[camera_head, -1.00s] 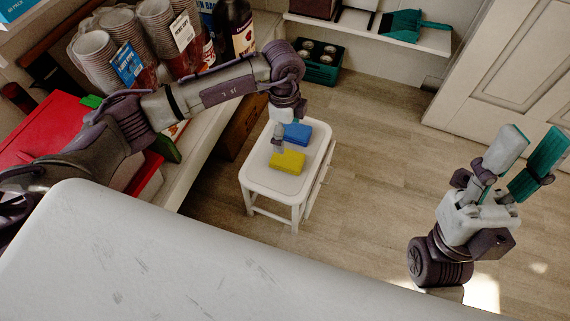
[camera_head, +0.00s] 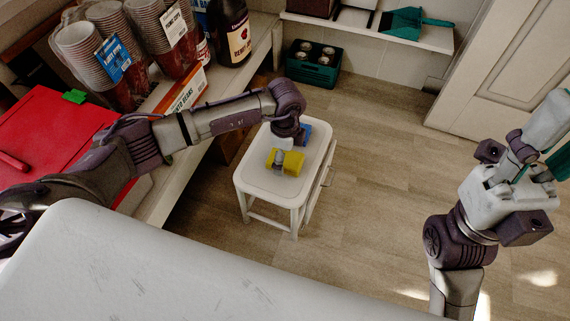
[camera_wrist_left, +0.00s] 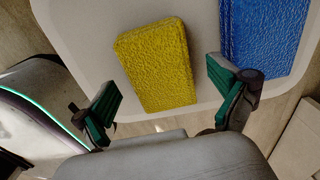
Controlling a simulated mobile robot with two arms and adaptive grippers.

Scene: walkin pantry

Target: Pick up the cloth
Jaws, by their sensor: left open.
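A yellow cloth (camera_head: 291,166), a thick rough-textured block, lies on the white stool (camera_head: 259,181). In the left wrist view the yellow cloth (camera_wrist_left: 158,66) is ahead of and partly between the two teal-padded fingers. My left gripper (camera_head: 282,158) is over it in the head view and hides part of it. The left wrist view shows this gripper (camera_wrist_left: 163,88) open and empty. A similar blue cloth (camera_head: 306,132) lies behind it, partly hidden by my wrist; it also shows in the left wrist view (camera_wrist_left: 265,35). My right gripper (camera_head: 556,145) is raised at the right edge, fingers apart, partly cut off.
A counter at left holds stacked cups (camera_head: 88,52), a dark bottle (camera_head: 229,32) and a red box (camera_head: 45,140). A green crate (camera_head: 313,66) stands on the floor by the wall, under a shelf (camera_head: 372,30). Wooden floor right of the stool is clear.

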